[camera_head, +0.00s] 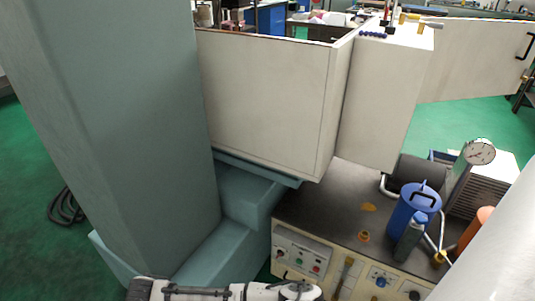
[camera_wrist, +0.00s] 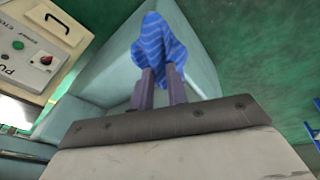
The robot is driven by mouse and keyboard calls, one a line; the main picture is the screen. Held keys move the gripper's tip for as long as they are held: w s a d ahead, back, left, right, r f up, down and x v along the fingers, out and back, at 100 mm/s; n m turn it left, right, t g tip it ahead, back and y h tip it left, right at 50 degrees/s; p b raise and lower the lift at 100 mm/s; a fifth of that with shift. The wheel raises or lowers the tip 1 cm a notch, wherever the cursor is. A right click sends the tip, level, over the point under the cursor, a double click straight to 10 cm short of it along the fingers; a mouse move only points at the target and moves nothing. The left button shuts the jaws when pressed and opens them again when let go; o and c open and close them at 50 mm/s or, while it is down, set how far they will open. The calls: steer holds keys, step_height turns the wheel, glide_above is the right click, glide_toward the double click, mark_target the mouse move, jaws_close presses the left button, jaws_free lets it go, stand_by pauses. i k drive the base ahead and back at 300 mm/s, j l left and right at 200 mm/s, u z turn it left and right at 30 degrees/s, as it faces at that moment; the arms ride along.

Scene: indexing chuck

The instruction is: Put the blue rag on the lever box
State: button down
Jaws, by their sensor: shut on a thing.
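My gripper (camera_wrist: 161,72) is shut on the blue rag (camera_wrist: 164,42) in the wrist view. A tall cream box (camera_head: 384,95) with small knobs and yellow-ended levers (camera_head: 410,20) on top stands in the upper right of the head view. It looks like the lever box, but I cannot be sure. Its visible top is partly occupied by these small parts.
A large grey-green column (camera_head: 110,120) fills the left of the head view. A cream control panel (camera_wrist: 35,45) is at the wrist view's upper left.

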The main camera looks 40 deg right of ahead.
mark_target(398, 39)
steer(key=z, duration=1.15)
